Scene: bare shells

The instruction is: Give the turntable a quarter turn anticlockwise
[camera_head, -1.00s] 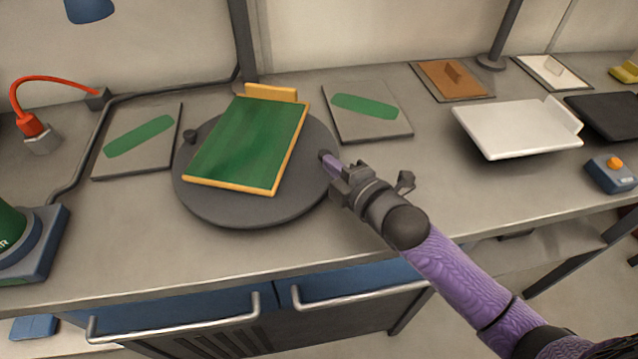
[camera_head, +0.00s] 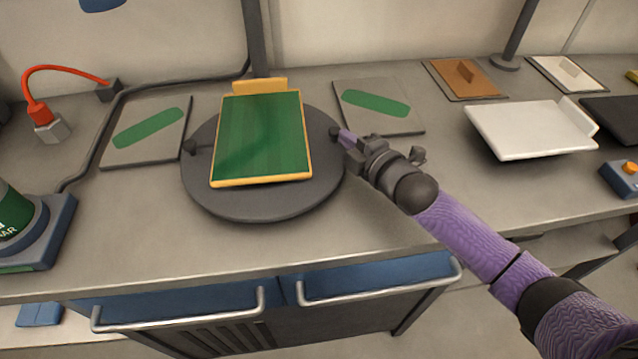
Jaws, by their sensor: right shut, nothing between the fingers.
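The turntable (camera_head: 255,205) is a round dark grey disc on the bench, left of centre. A green board with a yellow edge (camera_head: 262,140) lies on it, its raised yellow end (camera_head: 260,86) towards the wall. My left gripper is not in view.
Grey plates with green marks lie left (camera_head: 148,132) and right (camera_head: 378,106) of the turntable. A white tray (camera_head: 530,128), a brown plate (camera_head: 463,78) and a blue box with an orange button (camera_head: 622,178) are at right. A red cable (camera_head: 62,70) is at left.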

